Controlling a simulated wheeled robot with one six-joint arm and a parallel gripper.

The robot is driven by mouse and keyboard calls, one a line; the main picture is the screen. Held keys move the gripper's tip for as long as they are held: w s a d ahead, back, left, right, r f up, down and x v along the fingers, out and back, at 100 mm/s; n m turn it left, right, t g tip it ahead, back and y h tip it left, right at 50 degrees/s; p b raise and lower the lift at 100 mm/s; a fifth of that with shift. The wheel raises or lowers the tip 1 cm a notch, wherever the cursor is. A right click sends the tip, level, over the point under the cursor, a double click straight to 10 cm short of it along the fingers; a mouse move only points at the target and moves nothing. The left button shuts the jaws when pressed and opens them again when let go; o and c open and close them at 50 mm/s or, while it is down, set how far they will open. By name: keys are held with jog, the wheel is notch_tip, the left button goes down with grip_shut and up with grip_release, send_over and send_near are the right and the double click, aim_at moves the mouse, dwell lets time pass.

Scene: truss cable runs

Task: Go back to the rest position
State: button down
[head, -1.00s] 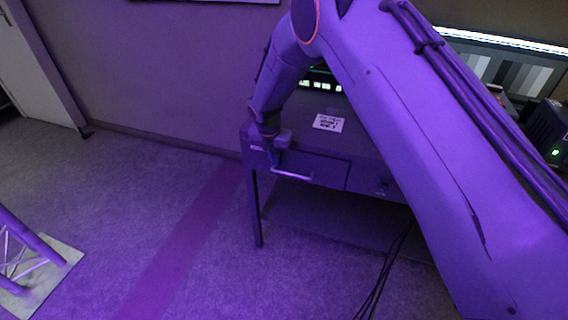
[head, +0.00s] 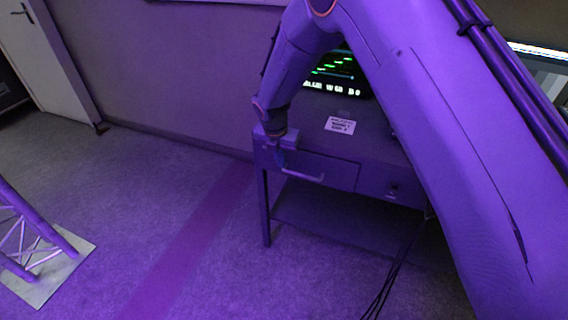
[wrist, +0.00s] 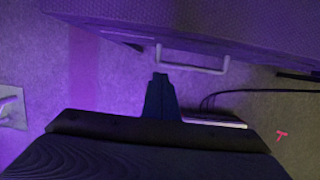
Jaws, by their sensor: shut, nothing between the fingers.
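My gripper (head: 280,157) is at the front left of a small desk in the head view, close to the handle of its drawer. In the wrist view my gripper (wrist: 160,80) is shut and empty, its fingers together. The pale drawer handle (wrist: 192,68) lies just beyond the fingertips there, with a small gap showing. The same handle shows in the head view, below and right of the gripper. The drawer (head: 325,170) looks closed.
The desk (head: 370,150) carries a white label card (head: 340,125) and a lit screen (head: 338,75). Black cables (head: 390,270) hang to the floor at its right. A truss foot on a pale plate (head: 45,285) stands at the left. Carpet between is clear.

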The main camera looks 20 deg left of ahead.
jog(key=b+v, duration=0.1)
jog(key=v, duration=0.5)
jog(key=s+d+r+m+g, duration=0.15)
jog(key=d+r+m, duration=0.25)
jog(key=d+m, duration=0.65)
jog(key=s+d+r+m, duration=0.25)
jog(key=d+m, duration=0.35)
jog(key=d, duration=0.9)
jog(key=s+d+r+m, duration=0.3)
jog(key=s+d+m, duration=1.5)
jog(key=m, duration=0.1)
jog(key=shift+d+g, duration=0.15)
jog(key=shift+g, duration=0.3)
jog(key=shift+r, duration=0.1)
